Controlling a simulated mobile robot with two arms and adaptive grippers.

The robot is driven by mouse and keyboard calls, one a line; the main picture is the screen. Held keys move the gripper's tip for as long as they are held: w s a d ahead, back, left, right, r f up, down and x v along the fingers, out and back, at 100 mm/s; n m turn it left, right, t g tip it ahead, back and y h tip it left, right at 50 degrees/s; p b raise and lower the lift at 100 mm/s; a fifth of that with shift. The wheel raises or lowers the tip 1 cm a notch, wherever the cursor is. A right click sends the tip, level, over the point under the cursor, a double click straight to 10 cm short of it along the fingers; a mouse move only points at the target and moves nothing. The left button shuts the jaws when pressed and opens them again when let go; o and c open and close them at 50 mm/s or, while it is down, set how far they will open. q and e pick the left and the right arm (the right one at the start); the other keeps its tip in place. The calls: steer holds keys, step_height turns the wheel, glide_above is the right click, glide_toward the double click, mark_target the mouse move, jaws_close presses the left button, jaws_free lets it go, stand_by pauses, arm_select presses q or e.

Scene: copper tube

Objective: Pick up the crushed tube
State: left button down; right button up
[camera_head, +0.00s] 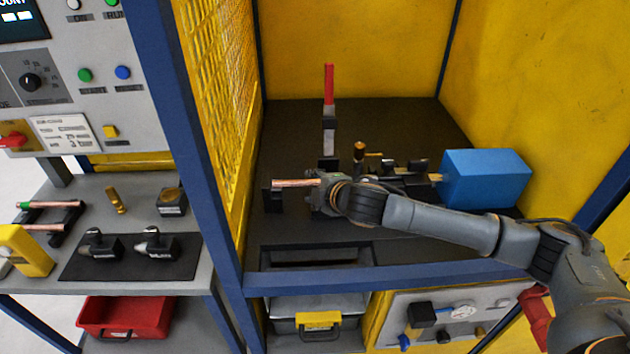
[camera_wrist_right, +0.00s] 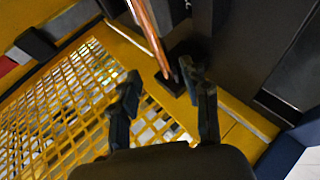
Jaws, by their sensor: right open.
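A copper tube (camera_head: 296,183) lies level in the machine enclosure, its left end by a small black support (camera_head: 272,198). Its right end passes behind or into my right gripper's outline, so any crushed part is hidden in the head view. My right gripper (camera_head: 318,196) is at the tube's right end. In the right wrist view the tube (camera_wrist_right: 147,32) runs down from the top edge, and its lower end reaches close to the right fingertip. The right gripper (camera_wrist_right: 160,74) is open, its fingers apart and nothing clearly between them. I cannot tell whether they touch the tube. My left gripper is out of view.
A lever with a red handle (camera_head: 329,84) stands upright behind the tube. A blue box (camera_head: 485,178) sits right of the fixture. A yellow mesh wall (camera_head: 222,100) bounds the left side. A rectangular opening (camera_head: 315,257) lies in front. Other copper tubes (camera_head: 55,204) rest on the left table.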

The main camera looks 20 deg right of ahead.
mark_target(303, 184)
steer(key=shift+w+a+f+p, duration=0.1)
steer(key=shift+w+f+p, duration=0.25)
steer(key=shift+w, duration=0.25)
steer(key=p+x, duration=0.1)
steer(key=x, duration=0.2)
steer(key=shift+w, duration=0.1)
steer(key=shift+w+f, duration=0.4)
steer(key=shift+w, duration=0.05)
jaws_close()
